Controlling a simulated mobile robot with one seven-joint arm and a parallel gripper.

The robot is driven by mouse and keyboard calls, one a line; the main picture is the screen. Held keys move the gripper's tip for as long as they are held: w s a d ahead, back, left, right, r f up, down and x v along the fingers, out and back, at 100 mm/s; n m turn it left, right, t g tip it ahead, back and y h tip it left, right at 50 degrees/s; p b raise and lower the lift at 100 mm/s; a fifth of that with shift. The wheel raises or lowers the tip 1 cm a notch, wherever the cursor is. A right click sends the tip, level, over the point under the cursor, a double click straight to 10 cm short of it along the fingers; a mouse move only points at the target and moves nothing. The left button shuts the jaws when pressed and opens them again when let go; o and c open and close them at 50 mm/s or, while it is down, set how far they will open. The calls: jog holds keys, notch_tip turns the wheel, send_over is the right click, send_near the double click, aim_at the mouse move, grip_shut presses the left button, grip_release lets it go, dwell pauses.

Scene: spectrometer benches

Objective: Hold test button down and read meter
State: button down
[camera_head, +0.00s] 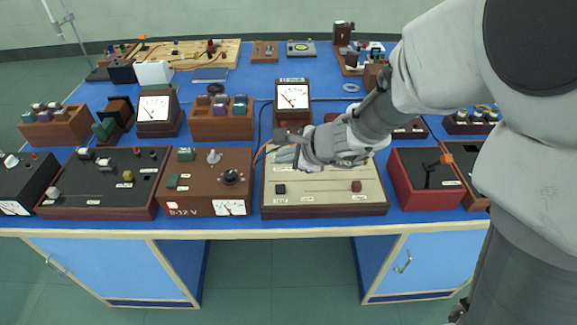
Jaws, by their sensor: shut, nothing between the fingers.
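My gripper (285,147) is shut and empty. It hangs over the back part of a cream-topped panel (320,198) with a dark wooden frame. A black knob (281,189) and a dark red knob (356,187) stand on this panel, with small labels. My gripper and wrist hide the panel's back part. A white-faced meter (292,96) stands upright just behind the panel. Another upright meter (154,108) stands to the left. I cannot tell which part is the test button. The meter needles are too small to read exactly.
A brown 0-12 V supply box (203,190) sits left of the panel, and a red box (427,182) sits right of it. Wooden racks (221,125) and a pale board (205,52) stand farther back. The blue bench is crowded.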

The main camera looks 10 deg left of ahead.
jog(key=b, duration=0.4)
send_over(285, 189)
notch_tip(285, 189, down, 6)
jog(key=shift+s+r, duration=0.1)
jog(key=shift+r, duration=0.15)
jog(key=shift+f+b, duration=0.7)
jog(key=shift+b, duration=0.15)
dwell(0.8)
jog(key=shift+f+b, duration=0.4)
jog(key=shift+b, duration=0.2)
jog(key=shift+f+b, duration=0.5)
dwell(1.7)
jog(key=shift+r, duration=0.1)
dwell(0.9)
jog(key=shift+r+p, duration=0.65)
jog(key=shift+r, duration=0.15)
jog(key=shift+r, duration=0.15)
notch_tip(285, 189, up, 5)
jog(key=p, duration=0.4)
